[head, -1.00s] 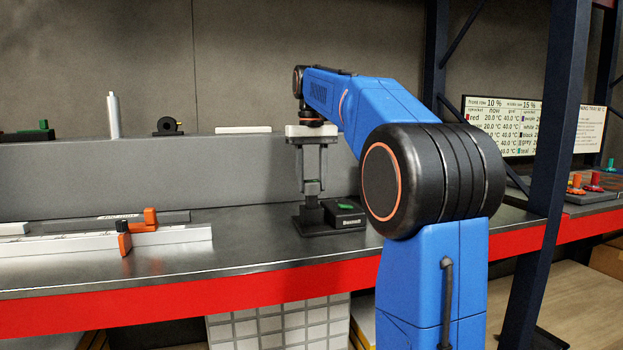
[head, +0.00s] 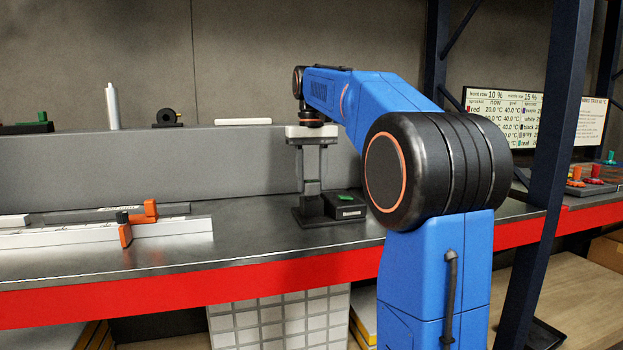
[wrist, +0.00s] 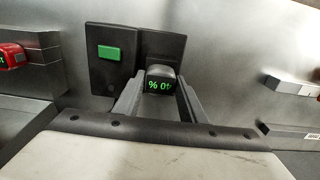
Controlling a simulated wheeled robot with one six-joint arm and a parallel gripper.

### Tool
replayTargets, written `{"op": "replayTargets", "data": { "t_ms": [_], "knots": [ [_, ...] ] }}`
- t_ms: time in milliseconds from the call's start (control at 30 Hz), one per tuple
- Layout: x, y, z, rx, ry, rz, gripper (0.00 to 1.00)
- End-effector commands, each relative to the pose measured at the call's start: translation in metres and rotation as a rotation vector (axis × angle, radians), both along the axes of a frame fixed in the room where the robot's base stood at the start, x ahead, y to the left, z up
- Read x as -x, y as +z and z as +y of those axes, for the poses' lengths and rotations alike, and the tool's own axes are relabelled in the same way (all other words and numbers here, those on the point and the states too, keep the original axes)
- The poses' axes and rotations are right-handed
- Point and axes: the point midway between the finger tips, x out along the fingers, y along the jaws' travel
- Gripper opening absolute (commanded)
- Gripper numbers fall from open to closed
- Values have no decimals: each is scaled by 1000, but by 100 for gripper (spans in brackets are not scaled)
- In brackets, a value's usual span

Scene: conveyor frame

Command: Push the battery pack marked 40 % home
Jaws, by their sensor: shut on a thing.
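The battery pack (wrist: 160,84) is dark, with a green "40 %" reading that appears upside down in the wrist view. It stands upright between the fingers of my gripper (wrist: 158,98), which is shut on it. In the head view my gripper (head: 312,182) points straight down, and the pack (head: 312,204) shows just below the fingertips. The pack meets a black dock (head: 330,219) on the bench, beside a raised block with a green pad (wrist: 109,52). How deep the pack sits in the dock is hidden.
White rails with orange and black clamps (head: 124,234) lie on the bench at left. A grey raised ledge (head: 150,165) runs behind the dock. A red object (wrist: 12,56) shows at the wrist view's left edge. A dark blue post (head: 545,150) stands right of my arm.

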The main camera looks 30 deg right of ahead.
Motion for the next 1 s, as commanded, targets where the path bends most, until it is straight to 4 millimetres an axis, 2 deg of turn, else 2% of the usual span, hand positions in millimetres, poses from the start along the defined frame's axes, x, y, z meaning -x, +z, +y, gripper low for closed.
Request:
{"op": "replayTargets", "data": {
  "t_ms": [500,900,933,1000],
  "knots": [
    [0,-12,0,0,0,0,15],
    [0,-13,0,0,0,1,15],
    [0,-13,0,0,0,1,44],
    [0,-13,0,0,0,1,59]
  ]
}}
